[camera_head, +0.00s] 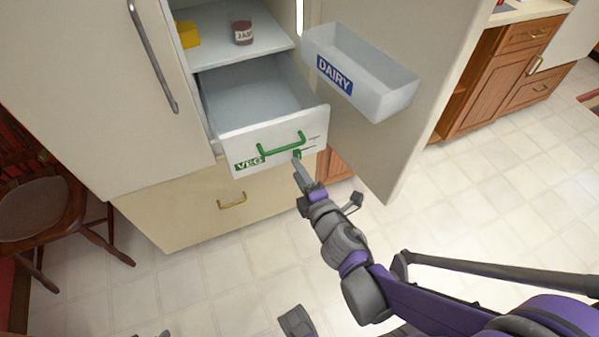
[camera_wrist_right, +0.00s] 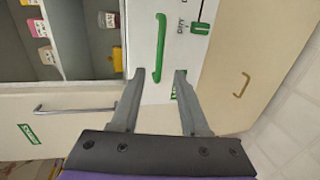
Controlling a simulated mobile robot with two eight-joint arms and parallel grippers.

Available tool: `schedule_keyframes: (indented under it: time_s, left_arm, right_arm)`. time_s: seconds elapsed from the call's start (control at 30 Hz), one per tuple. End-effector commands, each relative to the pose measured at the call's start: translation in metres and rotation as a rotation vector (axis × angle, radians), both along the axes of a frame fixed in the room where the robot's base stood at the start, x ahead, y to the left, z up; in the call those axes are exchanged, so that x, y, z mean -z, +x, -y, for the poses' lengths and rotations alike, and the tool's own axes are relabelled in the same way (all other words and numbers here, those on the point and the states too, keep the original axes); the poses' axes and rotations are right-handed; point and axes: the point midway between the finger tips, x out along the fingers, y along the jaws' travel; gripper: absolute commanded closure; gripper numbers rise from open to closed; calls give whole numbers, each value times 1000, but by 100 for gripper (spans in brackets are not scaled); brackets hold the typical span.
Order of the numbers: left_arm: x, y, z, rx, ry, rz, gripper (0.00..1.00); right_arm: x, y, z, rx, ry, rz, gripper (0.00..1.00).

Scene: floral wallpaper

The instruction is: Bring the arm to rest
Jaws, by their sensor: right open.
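My right gripper (camera_head: 303,177) is in front of the pulled-out VEG drawer (camera_head: 228,140), just below and right of its green handle (camera_head: 282,146). In the right wrist view my right gripper (camera_wrist_right: 160,78) has its two grey fingers apart, with nothing held between them. The green handle (camera_wrist_right: 160,48) shows beyond the fingertips there. I cannot tell from these views whether a fingertip touches the drawer front. Grey parts show at the bottom edge of the head view, but no left gripper can be made out.
The open fridge door with a DAIRY bin (camera_head: 377,95) stands right of the drawer. A jar (camera_head: 242,33) and a yellow item (camera_head: 188,34) sit on the shelf above. A lower drawer (camera_head: 180,205) is shut. A chair (camera_head: 45,210) stands at left. Tiled floor is open below.

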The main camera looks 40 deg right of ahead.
Motion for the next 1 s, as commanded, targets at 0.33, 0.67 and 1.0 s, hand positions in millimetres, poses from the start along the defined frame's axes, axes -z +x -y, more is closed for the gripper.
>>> schedule_keyframes:
  time_s: [0.33, 0.67, 1.0]
  left_arm:
    - [0, 0, 0, 0, 0, 0, 50]
    - [0, 0, 0, 0, 0, 0, 50]
    - [-20, 0, 0, 0, 0, 7, 50]
  right_arm:
    - [1, -1, 1, 15, 28, -4, 55]
    - [43, -44, -16, 461, 805, -234, 55]
    - [43, -129, -100, 834, 1325, -594, 55]
